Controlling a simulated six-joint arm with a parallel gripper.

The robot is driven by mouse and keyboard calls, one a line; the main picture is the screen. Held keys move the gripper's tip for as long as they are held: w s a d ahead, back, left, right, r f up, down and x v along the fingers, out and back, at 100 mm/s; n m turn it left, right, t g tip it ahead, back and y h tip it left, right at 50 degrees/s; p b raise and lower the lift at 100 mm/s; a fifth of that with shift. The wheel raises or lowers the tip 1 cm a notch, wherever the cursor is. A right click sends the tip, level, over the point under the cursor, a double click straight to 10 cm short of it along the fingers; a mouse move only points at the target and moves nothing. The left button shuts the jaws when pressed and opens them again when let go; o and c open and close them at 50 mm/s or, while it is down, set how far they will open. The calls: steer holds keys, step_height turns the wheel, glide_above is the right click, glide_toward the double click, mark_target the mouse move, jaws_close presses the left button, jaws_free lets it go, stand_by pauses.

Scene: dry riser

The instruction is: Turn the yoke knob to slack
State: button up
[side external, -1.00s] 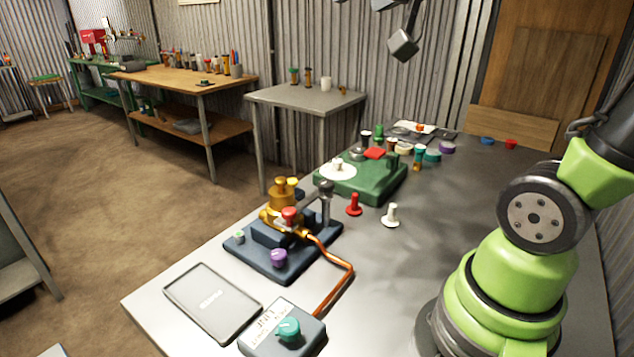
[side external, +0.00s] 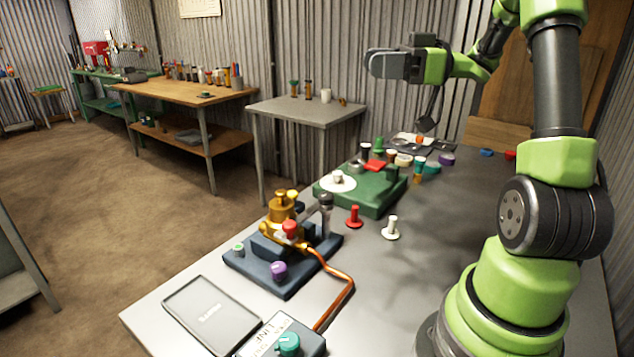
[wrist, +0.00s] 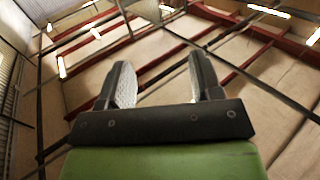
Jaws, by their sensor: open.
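A navy base (side external: 262,272) on the metal table carries a brass fitting (side external: 283,212), a red knob (side external: 290,228), a purple knob (side external: 279,270) and a small green button (side external: 238,249). A teal knob (side external: 288,343) sits on a grey labelled box (side external: 314,337) at the front edge of the picture. I cannot tell which knob is the yoke knob, and no setting mark is readable. My gripper (side external: 372,65) is raised high, far above and behind the navy base. In the wrist view my gripper (wrist: 161,78) is open, its fingers apart with nothing between them.
A copper pipe (side external: 343,283) bends from the fitting toward the grey box. A green base (side external: 362,197), red peg (side external: 354,217) and white peg (side external: 391,228) stand behind. The wrist view shows roof beams (wrist: 235,42).

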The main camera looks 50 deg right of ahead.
glide_toward(317, 207)
step_height(317, 207, up, 3)
steer(key=x, duration=1)
steer(key=shift+f, duration=0.25)
steer(key=c, duration=0.9)
